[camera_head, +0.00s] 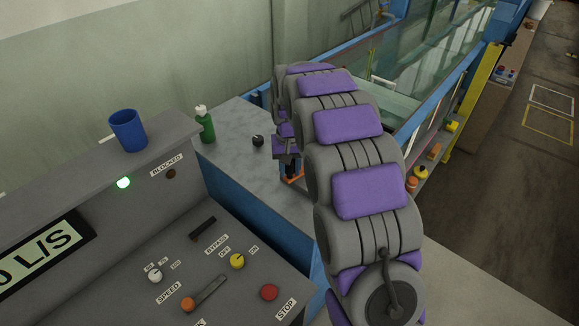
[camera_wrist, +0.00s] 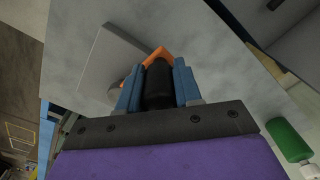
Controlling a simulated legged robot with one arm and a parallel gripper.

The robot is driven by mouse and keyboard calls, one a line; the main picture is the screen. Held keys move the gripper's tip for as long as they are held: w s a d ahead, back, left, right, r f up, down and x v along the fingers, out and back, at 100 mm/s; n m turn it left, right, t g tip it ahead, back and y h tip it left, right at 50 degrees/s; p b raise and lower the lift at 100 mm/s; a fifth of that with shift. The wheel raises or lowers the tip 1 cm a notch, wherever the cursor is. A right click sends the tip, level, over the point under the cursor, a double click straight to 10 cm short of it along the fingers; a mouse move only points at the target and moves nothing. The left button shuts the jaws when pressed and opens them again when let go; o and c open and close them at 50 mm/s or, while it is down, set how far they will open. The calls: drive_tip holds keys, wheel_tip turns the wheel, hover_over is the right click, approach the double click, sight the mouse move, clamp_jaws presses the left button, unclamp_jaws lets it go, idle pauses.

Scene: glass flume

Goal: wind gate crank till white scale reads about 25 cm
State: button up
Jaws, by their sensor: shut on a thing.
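My gripper (camera_head: 289,166) reaches down over the grey bench top beside the flume. In the wrist view its two blue fingers (camera_wrist: 158,88) are shut on a black upright crank handle (camera_wrist: 158,82). An orange part (camera_wrist: 159,54), apparently the crank arm, shows just beyond the handle. The orange part also shows below my fingers in the head view (camera_head: 292,180). My arm hides most of the crank and the near end of the glass flume (camera_head: 405,65). I cannot make out the white scale or any reading on it.
A green bottle (camera_head: 206,124) and a small black knob (camera_head: 258,141) stand on the bench left of my gripper. A blue cup (camera_head: 128,131) stands on the control console (camera_head: 130,235). Its green lamp (camera_head: 123,183) is lit; the blocked lamp (camera_head: 171,174) looks dark.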

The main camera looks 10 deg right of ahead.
clamp_jaws()
drive_tip(key=shift+w+a, duration=0.1)
drive_tip(key=w+m+p, duration=0.2)
drive_tip(key=m, duration=0.1)
drive_tip(key=w+m+p, duration=0.2)
drive_tip(key=shift+a+r, duration=0.2)
drive_tip(key=shift+a, duration=0.15)
drive_tip(key=w+m+p, duration=0.1)
drive_tip(key=w+m, duration=0.1)
drive_tip(key=w+d+m+p, duration=0.1)
drive_tip(key=w+m, duration=0.1)
drive_tip(key=m, duration=0.1)
drive_tip(key=shift+d, duration=0.1)
drive_tip(key=shift+w+d+p, duration=0.1)
drive_tip(key=shift+w+p, duration=0.1)
drive_tip(key=shift+p, duration=0.15)
